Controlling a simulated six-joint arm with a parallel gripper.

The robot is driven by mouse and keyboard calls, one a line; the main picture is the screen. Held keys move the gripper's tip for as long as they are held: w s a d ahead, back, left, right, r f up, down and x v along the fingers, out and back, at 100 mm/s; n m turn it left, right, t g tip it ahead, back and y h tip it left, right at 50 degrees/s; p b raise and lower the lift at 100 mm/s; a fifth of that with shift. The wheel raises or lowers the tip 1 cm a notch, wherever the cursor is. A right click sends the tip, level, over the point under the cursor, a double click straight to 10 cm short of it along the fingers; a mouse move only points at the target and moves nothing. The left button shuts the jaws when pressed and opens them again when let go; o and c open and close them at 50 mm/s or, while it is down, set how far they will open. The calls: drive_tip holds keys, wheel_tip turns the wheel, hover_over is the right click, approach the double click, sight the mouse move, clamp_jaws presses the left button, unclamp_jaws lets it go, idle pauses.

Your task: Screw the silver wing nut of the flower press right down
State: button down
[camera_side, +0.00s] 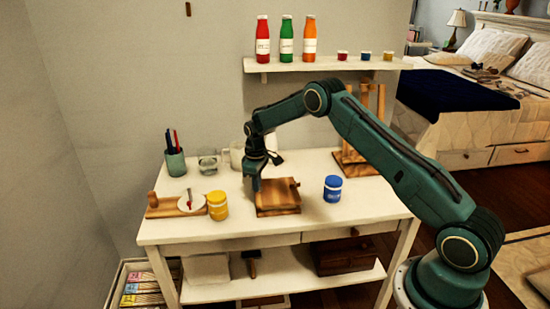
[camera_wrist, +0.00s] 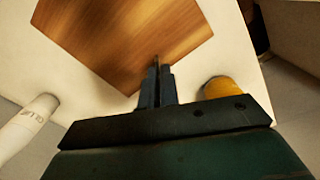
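The wooden flower press (camera_side: 280,197) lies flat on the white table, and its striped top board (camera_wrist: 120,30) fills the upper part of the wrist view. My gripper (camera_side: 256,187) points down at the left side of the press. In the wrist view my gripper's two dark fingers (camera_wrist: 156,80) are close together over the board's near corner. A thin dark upright piece shows between their tips; I cannot tell if it is the bolt or the wing nut. The silver wing nut is not clearly visible in either view, so I cannot tell whether the fingers hold it.
A yellow jar (camera_side: 217,206) stands left of the press and a blue jar (camera_side: 333,188) right of it. A wooden board with a white dish (camera_side: 192,202) lies further left. A wooden easel (camera_side: 361,140) stands behind. A white bottle (camera_wrist: 28,125) shows in the wrist view.

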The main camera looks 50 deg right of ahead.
drive_tip(key=m, duration=0.6)
drive_tip(key=shift+m, duration=0.3)
drive_tip(key=m, duration=0.6)
idle(0.3)
drive_tip(key=c, duration=1.6)
unclamp_jaws()
drive_tip(key=shift+c, duration=0.2)
drive_tip(key=shift+r, duration=0.1)
wheel_tip(320, 180, up, 14)
